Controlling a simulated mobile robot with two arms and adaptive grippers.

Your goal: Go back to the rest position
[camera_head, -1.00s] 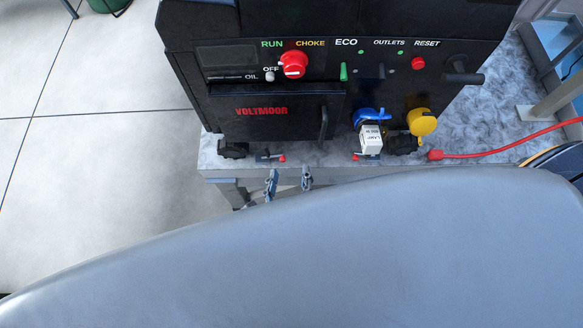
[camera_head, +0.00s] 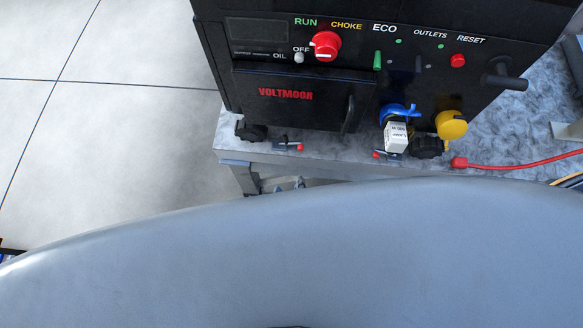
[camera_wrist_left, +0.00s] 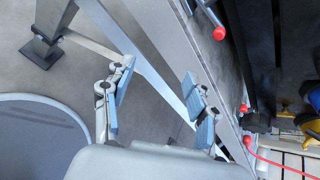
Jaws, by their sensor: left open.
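In the head view only the tips of my left gripper (camera_head: 284,184) show, just below the bench's front edge, above my own grey body that hides the rest. In the left wrist view my left gripper (camera_wrist_left: 158,88) is open, its two blue-grey fingers wide apart with nothing between them. It is beside the bench, clear of the front edge. My right gripper is in neither view.
A black generator (camera_head: 285,112) stands on the grey bench (camera_head: 300,160). A white plug (camera_head: 396,136) sits below a blue cover (camera_head: 398,112), near a yellow cover (camera_head: 452,125). A red cable (camera_head: 520,161) lies at right.

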